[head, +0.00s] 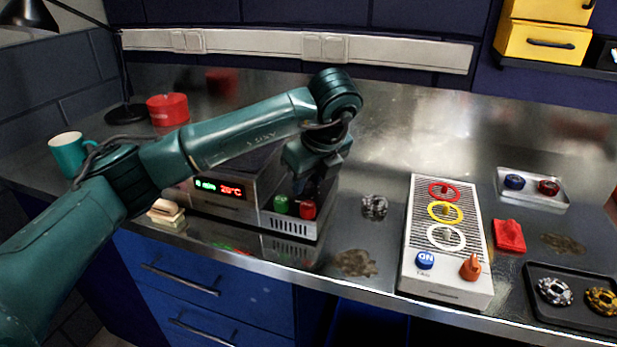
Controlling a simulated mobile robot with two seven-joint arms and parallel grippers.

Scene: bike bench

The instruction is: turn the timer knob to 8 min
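A grey metal box unit (262,222) stands on the bench, left of the middle. Its front display (219,188) shows a green minutes figure, whose digit is too small to read surely, and a red 20°C. A green knob (281,204) and a red knob (308,209) sit side by side to the right of the display. My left gripper (307,190) points down just above and behind the red knob. Its fingers are dark and small, so I cannot tell whether they are open or touch a knob. My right gripper is not in view.
A teal mug (68,153) and red tin (168,109) stand left.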

